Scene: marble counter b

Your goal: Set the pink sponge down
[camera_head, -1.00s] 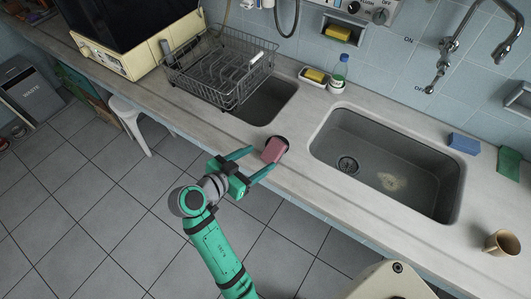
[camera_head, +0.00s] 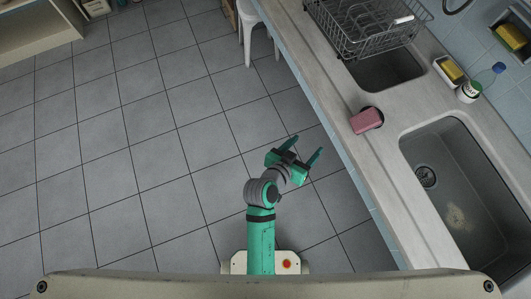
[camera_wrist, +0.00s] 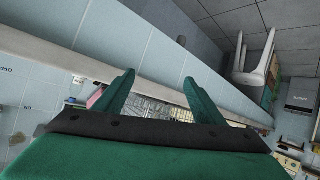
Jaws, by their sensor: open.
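The pink sponge (camera_head: 366,120) rests on the counter between the two sink basins, on or against a small dark round thing (camera_head: 377,112) that it partly hides. My gripper (camera_head: 306,146) is open and empty. It is off the counter's front edge, over the floor, to the left of the sponge and apart from it. In the wrist view my gripper's fingers (camera_wrist: 158,88) are spread with nothing between them. A sliver of pink (camera_wrist: 96,97) shows beside the left finger there, probably the sponge.
The counter (camera_head: 345,95) has a large sink (camera_head: 450,180) at right and a smaller one (camera_head: 385,72) behind, under a wire dish rack (camera_head: 365,25). A yellow sponge (camera_head: 452,70) and a bottle (camera_head: 470,90) stand at the back. A white stool (camera_head: 249,30) is left of the counter.

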